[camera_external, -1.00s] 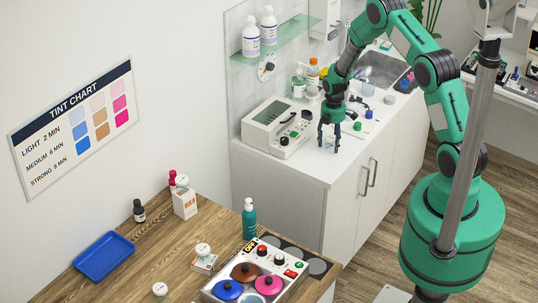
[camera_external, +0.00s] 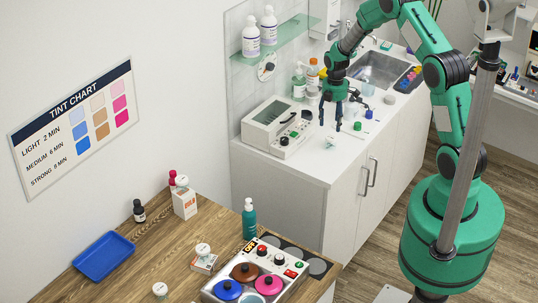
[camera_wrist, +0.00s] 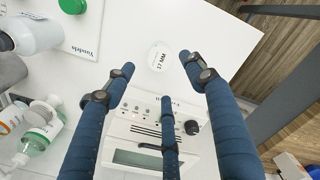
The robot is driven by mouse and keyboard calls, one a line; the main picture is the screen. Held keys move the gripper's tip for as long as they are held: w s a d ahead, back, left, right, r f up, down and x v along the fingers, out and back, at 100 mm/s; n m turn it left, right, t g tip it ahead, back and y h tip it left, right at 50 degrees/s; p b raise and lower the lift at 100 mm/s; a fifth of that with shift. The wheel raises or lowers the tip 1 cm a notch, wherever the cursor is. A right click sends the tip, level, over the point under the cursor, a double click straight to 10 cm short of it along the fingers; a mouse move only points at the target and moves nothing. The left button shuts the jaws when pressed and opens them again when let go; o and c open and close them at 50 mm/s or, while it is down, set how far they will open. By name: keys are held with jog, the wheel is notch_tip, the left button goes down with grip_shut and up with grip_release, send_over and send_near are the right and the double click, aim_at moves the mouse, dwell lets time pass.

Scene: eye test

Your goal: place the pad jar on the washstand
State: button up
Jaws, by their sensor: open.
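A small round jar with a white labelled lid, which I take for the pad jar (camera_external: 329,143), stands on the white top of the washstand (camera_external: 312,170), right of the white appliance. In the wrist view its round lid (camera_wrist: 158,57) lies just beyond my fingertips, with bare white counter around it. My gripper (camera_external: 332,121) is above the jar in the external view, its dark blue fingers spread and empty. In the wrist view my gripper (camera_wrist: 157,63) is open, with a visible gap between its fingers and nothing held.
The white appliance (camera_external: 278,127) stands left of the jar. Bottles (camera_external: 299,83) stand behind, and a green-capped item (camera_external: 357,126) is to the right. The sink (camera_external: 380,70) is farther back. The front counter strip is clear. The wooden table (camera_external: 135,270) holds other jars and a blue tray (camera_external: 103,256).

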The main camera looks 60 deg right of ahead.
jog(key=shift+r, duration=0.75)
jog(key=shift+r, duration=0.1)
jog(key=s+a+r+m+t, duration=0.1)
jog(key=s+a+r+m, duration=0.15)
jog(key=a+r, duration=0.55)
jog(key=s+a+r+m+t, duration=0.1)
jog(key=s+a+r, duration=0.25)
jog(key=r, duration=0.85)
jog(key=s+a+r+m+t, duration=0.1)
jog(key=s+a+r+m, duration=0.1)
jog(key=a+r, duration=0.6)
jog(key=s+a+r+m+t, duration=0.1)
jog(key=s+a+r, duration=0.3)
jog(key=s, duration=0.4)
jog(key=s+a+r+m, duration=0.3)
jog(key=s+a+r, duration=0.1)
jog(key=s, duration=0.5)
jog(key=s+a+r+m+t, duration=0.1)
jog(key=s+a+r+m, duration=0.2)
jog(key=s, duration=0.6)
notch_tip(320, 180, up, 3)
jog(key=shift+a+r+t, duration=0.15)
jog(key=shift+a+t, duration=0.15)
jog(key=shift+a, duration=0.7)
